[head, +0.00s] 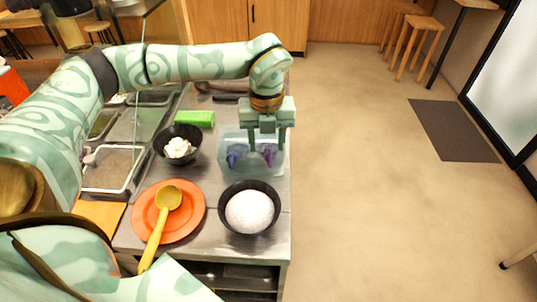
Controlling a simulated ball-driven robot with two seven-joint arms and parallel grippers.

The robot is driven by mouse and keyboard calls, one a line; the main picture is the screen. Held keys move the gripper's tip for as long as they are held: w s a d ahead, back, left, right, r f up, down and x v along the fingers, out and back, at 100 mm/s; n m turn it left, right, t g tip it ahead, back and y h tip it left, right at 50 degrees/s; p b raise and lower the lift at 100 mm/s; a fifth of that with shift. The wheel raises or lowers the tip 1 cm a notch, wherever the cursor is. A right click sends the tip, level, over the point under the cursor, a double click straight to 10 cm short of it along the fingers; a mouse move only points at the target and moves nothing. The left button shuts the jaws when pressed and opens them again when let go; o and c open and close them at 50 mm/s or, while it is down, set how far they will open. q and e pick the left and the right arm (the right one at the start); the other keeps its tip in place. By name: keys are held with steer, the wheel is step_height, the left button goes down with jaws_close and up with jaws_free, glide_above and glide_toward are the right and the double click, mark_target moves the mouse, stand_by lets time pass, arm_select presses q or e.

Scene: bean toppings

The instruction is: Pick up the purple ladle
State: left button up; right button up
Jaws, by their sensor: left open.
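The purple ladle (269,155) stands in a translucent light-blue bin (276,171) on the metal counter. Only its small purple part shows; the rest is hidden by the bin and my gripper. A blue ladle (236,155) is beside it, to the left in the same bin. My left gripper (266,150) points down over the bin, its fingers open. The fingers are close around the purple ladle's place; I cannot tell whether they touch it. My right gripper is out of view.
A yellow ladle (167,199) lies on an orange plate (190,224). A black bowl (227,221) holds a white mound, and another bowl (169,152) holds white food. A green block (195,118) and inset trays stand behind and left.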

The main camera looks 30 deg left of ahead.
arm_select(q)
step_height(320, 180, down, 2)
steer(key=shift+w+f, duration=0.15)
steer(key=shift+f, duration=0.1)
steer(key=f, duration=0.1)
steer(key=f+b, duration=0.1)
steer(key=f, duration=0.1)
steer(key=f+b, duration=0.1)
steer(key=f, duration=0.1)
steer(key=shift+w+a+f, duration=0.1)
steer(key=shift+w+f, duration=0.15)
steer(key=shift+w, duration=0.15)
steer(key=shift+s+r, duration=0.1)
steer(key=shift+r, duration=0.05)
jaws_close()
